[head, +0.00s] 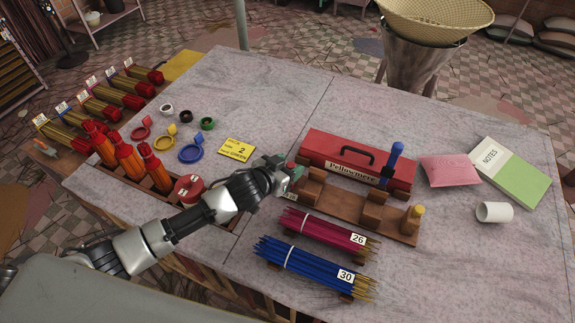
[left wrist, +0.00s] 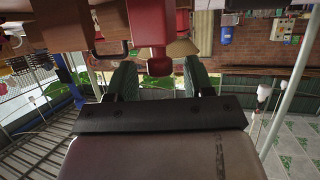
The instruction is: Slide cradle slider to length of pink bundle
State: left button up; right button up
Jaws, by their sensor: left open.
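A brown wooden cradle (head: 345,206) lies on the table with several upright blocks along it. I cannot tell for sure which part is the slider. The pink bundle (head: 322,230), tagged 26, lies in front of the cradle. My left gripper (head: 285,170) is at the cradle's left end, with its green fingers apart. In the left wrist view, a red knob (left wrist: 150,28) reaches between the fingers; contact cannot be told. My right gripper is not in view.
A blue bundle (head: 310,266), tagged 30, lies in front of the pink one. A red toolbox (head: 340,150) stands close behind the cradle. A pink pouch (head: 450,171), notebook (head: 510,170) and white cup (head: 494,212) lie to the right. The front right table is clear.

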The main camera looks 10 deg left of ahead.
pick_arm(q)
jog(key=shift+c, duration=0.9)
grip_shut()
jog(key=shift+s+d, duration=0.25)
jog(key=shift+d, duration=0.85)
jog(key=shift+o, duration=0.9)
grip_release()
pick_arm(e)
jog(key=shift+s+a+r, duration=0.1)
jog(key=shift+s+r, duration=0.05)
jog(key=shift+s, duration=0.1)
pick_arm(q)
jog(key=b+v, duration=0.1)
jog(key=v, duration=1)
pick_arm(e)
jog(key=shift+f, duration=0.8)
pick_arm(q)
jog(key=shift+f, duration=0.15)
